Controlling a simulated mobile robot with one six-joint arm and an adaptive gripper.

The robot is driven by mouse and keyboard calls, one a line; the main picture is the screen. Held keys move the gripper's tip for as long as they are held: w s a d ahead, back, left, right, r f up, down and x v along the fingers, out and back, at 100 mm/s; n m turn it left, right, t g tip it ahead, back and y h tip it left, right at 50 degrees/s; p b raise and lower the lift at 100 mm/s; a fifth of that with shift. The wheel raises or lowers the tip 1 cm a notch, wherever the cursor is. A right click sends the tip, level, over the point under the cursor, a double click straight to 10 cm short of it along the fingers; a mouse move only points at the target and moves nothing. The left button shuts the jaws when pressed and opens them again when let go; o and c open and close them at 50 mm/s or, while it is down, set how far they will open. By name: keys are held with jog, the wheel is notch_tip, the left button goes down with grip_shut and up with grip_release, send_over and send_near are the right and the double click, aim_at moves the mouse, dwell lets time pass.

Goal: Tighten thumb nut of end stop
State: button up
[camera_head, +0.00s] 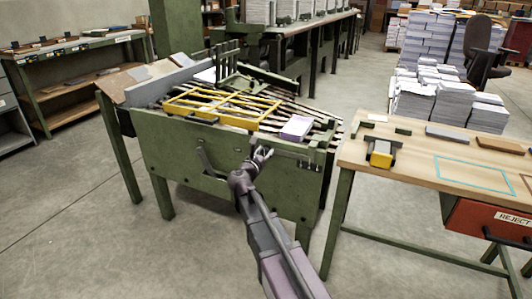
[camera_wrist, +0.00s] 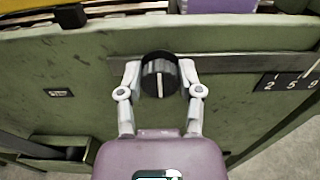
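The thumb nut (camera_wrist: 159,85) is a round black knob with a pale line across its face, in the wrist view. It sits on the front of a green machine table, at a grey metal rail (camera_wrist: 225,63). My gripper (camera_wrist: 159,72) has one finger on each side of the nut, and both fingertips appear to touch its sides. The pale line points nearly straight up and down. In the head view my gripper (camera_head: 262,154) is at the table's front right; the nut is too small to make out there. The end stop's body is not clearly visible.
A number plate (camera_wrist: 290,84) is right of the nut. The green table (camera_head: 190,145) carries a yellow frame (camera_head: 222,107) and a lilac stack (camera_head: 297,127). A wooden workbench (camera_head: 430,158) with a yellow-and-grey block (camera_head: 381,152) stands right. Open floor lies front left.

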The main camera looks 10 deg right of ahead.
jog(key=shift+d, duration=0.15)
grip_shut()
jog(key=shift+m, duration=0.4)
jog(key=m, duration=0.8)
jog(key=shift+s+m, duration=0.1)
jog(key=shift+m, duration=0.2)
jog(key=m, duration=0.4)
jog(key=shift+f+m, duration=0.1)
jog(key=shift+m, duration=0.2)
jog(key=m, duration=0.4)
jog(key=shift+d, duration=0.1)
jog(key=shift+s, duration=0.1)
